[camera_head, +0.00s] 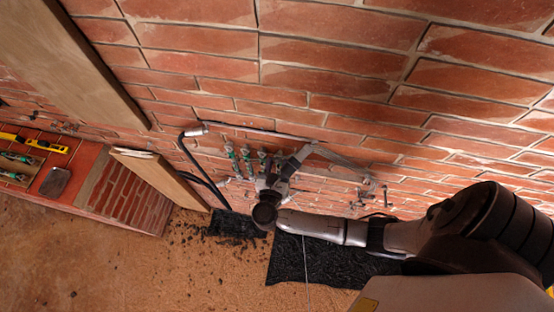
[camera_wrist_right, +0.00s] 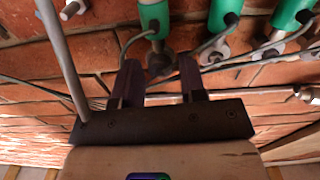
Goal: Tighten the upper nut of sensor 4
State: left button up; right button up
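In the right wrist view, green sensors hang on the brick wall: one at the centre (camera_wrist_right: 153,16), one right of it (camera_wrist_right: 224,14) and one at the right edge (camera_wrist_right: 291,14). A grey metal nut (camera_wrist_right: 159,66) is below the centre sensor. My right gripper (camera_wrist_right: 159,70) has two dark fingers, spread apart, with the nut appearing between or just beyond their tips. Contact cannot be told. In the head view my right gripper (camera_head: 285,172) is at the wall, just right of the green sensors (camera_head: 246,156). I cannot tell which is sensor 4. My left gripper is out of view.
Thin grey cables run along the wall near the fingers. A grey rod (camera_wrist_right: 62,60) rises left of the gripper. Black mats (camera_head: 320,262) lie on the sandy floor below. A brick ledge (camera_head: 125,205) with tools and a yellow level (camera_head: 35,142) stands at left.

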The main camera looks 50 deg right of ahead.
jog(key=c, duration=0.7)
jog(key=shift+o, duration=0.2)
jog(key=shift+a+m, duration=0.1)
jog(key=shift+m, duration=2)
jog(key=o, duration=0.9)
jog(key=shift+o, duration=0.2)
